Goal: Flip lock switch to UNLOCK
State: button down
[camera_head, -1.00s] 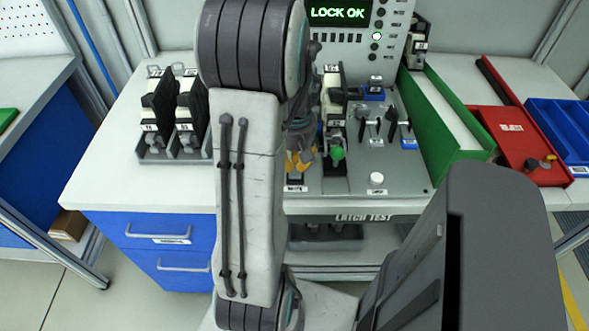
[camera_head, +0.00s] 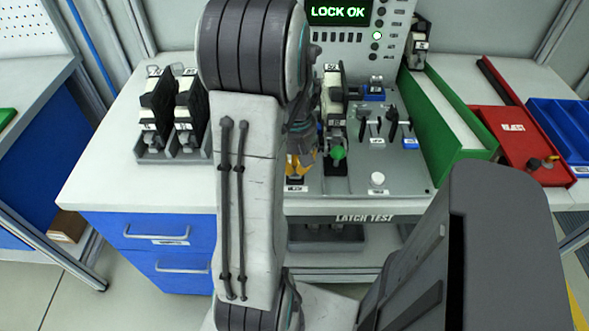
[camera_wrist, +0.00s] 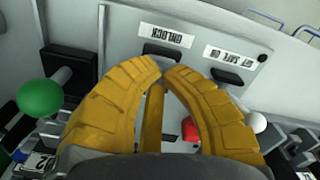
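My gripper (camera_wrist: 168,68) has two yellow fingers that bow around a gap, their tips nearly meeting, just below a black slot (camera_wrist: 165,50) marked UNLOCK (camera_wrist: 166,35) in the wrist view. A thin yellow bar (camera_wrist: 152,122) shows between the fingers; I cannot tell whether it is the lock switch's handle, and no firm grip on it is visible. In the head view my gripper (camera_head: 300,163) is low over the front left of the grey panel (camera_head: 405,182), partly behind my arm. The lock switch is not clearly visible there. The display (camera_head: 338,12) reads LOCK OK.
A green-knobbed lever (camera_head: 338,153) stands close to the right of my gripper, and shows at left in the wrist view (camera_wrist: 40,98). A white button (camera_head: 377,179) and two black levers (camera_head: 392,116) are farther right. A green-walled bin (camera_head: 440,125) borders the panel.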

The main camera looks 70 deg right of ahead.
jog(key=shift+f+b, duration=0.8)
jog(key=shift+f, duration=0.15)
dwell(0.5)
jog(key=shift+r, duration=0.1)
jog(key=shift+r+p, duration=2.9)
jog(key=shift+r, duration=0.55)
